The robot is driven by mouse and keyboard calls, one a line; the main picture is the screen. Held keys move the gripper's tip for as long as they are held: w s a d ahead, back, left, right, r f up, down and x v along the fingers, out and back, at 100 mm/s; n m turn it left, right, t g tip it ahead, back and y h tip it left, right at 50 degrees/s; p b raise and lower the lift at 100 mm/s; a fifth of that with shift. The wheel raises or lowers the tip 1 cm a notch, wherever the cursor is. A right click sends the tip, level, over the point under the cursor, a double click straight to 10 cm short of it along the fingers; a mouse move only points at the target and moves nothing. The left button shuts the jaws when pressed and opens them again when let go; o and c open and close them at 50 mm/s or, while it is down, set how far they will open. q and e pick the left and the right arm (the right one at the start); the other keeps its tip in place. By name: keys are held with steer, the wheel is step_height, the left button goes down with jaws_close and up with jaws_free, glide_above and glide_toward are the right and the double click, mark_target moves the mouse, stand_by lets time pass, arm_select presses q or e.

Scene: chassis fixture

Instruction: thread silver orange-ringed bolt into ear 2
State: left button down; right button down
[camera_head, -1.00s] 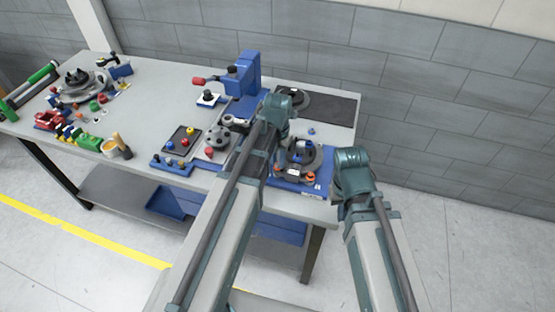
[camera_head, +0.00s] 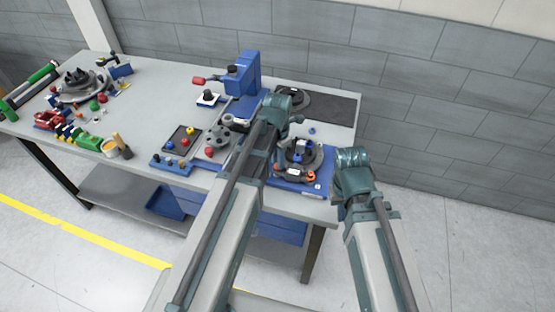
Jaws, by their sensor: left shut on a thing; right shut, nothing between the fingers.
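The chassis fixture is a round dark grey unit (camera_head: 318,152) on a blue base plate (camera_head: 322,190) at the right end of the bench. Small orange marks (camera_head: 309,177) show at its front; I cannot tell which, if any, is the silver bolt's ring. I cannot make out ear 2. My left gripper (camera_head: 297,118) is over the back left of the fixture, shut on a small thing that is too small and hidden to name. My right gripper (camera_head: 341,196) is shut and empty, at the bench's right front corner, mostly hidden behind its own wrist.
A blue press-like stand (camera_head: 243,72) with a red handle is behind, left of the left arm. A dark mat (camera_head: 335,108) lies at the back right. A tray of coloured knobs (camera_head: 181,139) and a grey round hub (camera_head: 216,140) stand left of the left arm.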

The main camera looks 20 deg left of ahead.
arm_select(q)
steer(key=m, duration=0.3)
steer(key=shift+s+f, duration=0.1)
steer(key=shift+s, duration=0.05)
steer(key=shift+m, duration=1.8)
steer(key=shift+f+m, duration=0.1)
steer(key=shift+m, duration=1.6)
steer(key=shift+m, duration=1.8)
